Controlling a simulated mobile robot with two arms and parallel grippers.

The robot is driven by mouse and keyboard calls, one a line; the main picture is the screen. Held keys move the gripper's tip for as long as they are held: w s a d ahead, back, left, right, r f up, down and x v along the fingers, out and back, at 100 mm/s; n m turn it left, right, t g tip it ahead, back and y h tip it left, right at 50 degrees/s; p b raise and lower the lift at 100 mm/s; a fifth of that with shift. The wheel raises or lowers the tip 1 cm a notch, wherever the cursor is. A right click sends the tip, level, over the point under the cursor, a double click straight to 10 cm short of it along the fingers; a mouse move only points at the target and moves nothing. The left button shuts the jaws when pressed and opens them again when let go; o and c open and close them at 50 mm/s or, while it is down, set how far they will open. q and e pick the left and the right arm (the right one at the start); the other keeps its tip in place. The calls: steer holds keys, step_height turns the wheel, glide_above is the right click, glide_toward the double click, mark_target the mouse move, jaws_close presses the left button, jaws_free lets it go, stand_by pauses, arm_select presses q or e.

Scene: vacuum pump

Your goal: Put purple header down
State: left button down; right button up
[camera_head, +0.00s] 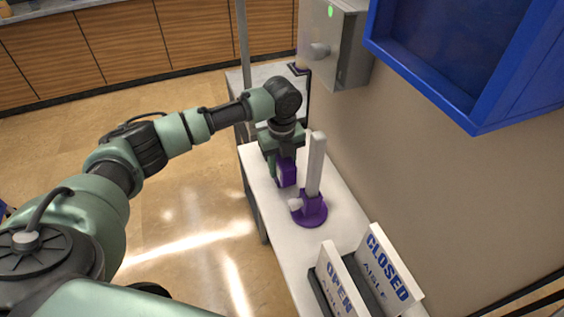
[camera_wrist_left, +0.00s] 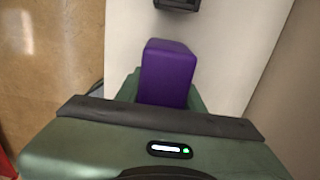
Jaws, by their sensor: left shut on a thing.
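The purple header (camera_head: 287,172) is a small purple block, held in my left gripper (camera_head: 277,173) above the white table. In the left wrist view the purple header (camera_wrist_left: 167,72) sits upright between the green fingers, which are shut on it. Whether its underside touches the table cannot be told. A purple round base (camera_head: 311,210) with a tall white post (camera_head: 315,165) and a white knob stands on the table just in front of the gripper. My right gripper is in neither view.
The white table (camera_head: 285,243) runs along the beige wall. "OPEN AISLE" (camera_head: 342,287) and "CLOSED AISLE" (camera_head: 388,268) signs stand in a dark holder at its near end. A grey box (camera_head: 335,45) and a blue cabinet (camera_head: 470,60) hang on the wall. The floor at left is clear.

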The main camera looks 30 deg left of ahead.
arm_select(q)
steer(key=shift+f, duration=0.15)
steer(key=c, duration=0.9)
jaws_free()
step_height(320, 180, up, 12)
steer(key=b, duration=0.3)
